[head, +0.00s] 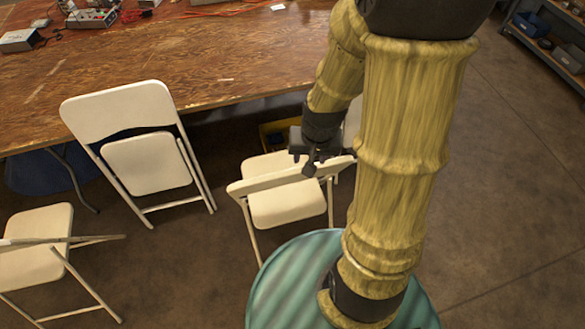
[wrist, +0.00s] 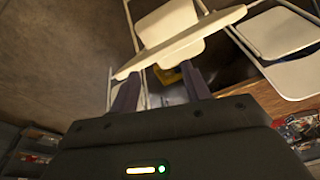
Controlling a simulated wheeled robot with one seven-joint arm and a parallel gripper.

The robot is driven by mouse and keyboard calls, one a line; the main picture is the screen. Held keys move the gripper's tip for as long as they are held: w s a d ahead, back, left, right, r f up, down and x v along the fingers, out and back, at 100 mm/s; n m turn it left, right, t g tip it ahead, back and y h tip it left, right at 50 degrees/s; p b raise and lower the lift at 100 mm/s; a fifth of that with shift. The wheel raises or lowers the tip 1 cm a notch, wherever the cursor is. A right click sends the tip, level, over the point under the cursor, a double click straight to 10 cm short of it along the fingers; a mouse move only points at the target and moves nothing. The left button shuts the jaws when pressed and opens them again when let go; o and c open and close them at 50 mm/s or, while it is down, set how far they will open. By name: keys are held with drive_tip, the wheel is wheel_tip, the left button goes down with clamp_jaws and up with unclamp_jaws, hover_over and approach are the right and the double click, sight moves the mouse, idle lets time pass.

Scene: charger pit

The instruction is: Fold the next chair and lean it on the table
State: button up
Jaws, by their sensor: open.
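A white folding chair (head: 290,206) stands unfolded in the middle of the head view, its seat showing on both sides of its backrest edge. My gripper (head: 311,166) is open at the right part of that backrest. In the wrist view the chair's backrest (wrist: 180,45) crosses just beyond the open fingers of my gripper (wrist: 162,72); I cannot tell whether they touch it. A second white chair (head: 148,163) is folded and leans on the wooden table (head: 215,60); it also shows in the wrist view (wrist: 277,35). A third chair (head: 35,240) stands unfolded at the far left.
A yellow bin (head: 268,137) sits on the floor under the table edge, behind the middle chair. Tools and cables (head: 95,15) lie on the table's far side. A shelf (head: 550,40) stands at the upper right. The floor on the right (head: 500,180) is clear.

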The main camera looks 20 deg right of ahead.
sight(296, 171)
drive_tip(key=w+d+f+m+t+y+p, duration=0.2)
drive_tip(key=f+m+p, duration=0.6)
drive_tip(key=m, duration=0.6)
drive_tip(key=w+y+p, duration=0.1)
drive_tip(key=w+p, duration=0.1)
drive_tip(key=shift+d+f+p, duration=0.15)
drive_tip(key=shift+f+p, duration=0.15)
drive_tip(key=b+x, duration=0.9)
drive_tip(key=x, duration=0.5)
drive_tip(key=shift+b, duration=0.4)
drive_tip(key=shift+a, duration=0.2)
clamp_jaws()
